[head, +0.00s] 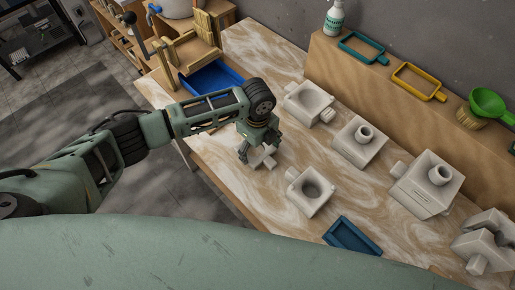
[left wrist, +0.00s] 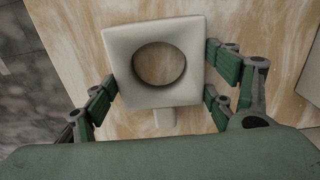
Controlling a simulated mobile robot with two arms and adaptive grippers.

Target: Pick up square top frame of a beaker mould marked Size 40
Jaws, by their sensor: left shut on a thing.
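A pale square frame (left wrist: 120,50) with a round hole and a short tab (left wrist: 164,118) lies between the fingers of my left gripper (left wrist: 160,88) in the left wrist view. The fingers are shut on its two opposite sides. In the head view the left gripper (head: 250,153) points down over the table, and part of the pale frame (head: 262,158) shows beneath it. No size mark is readable on the frame. I cannot tell whether it still touches the table. My right gripper is not in view.
Pale mould pieces stand close by: one behind (head: 307,103), one with a round hole (head: 304,203) in front and several to the right. A blue tray (head: 352,237) lies near the front edge, another (head: 212,78) at the back left. A raised wooden shelf (head: 390,110) runs along the wall.

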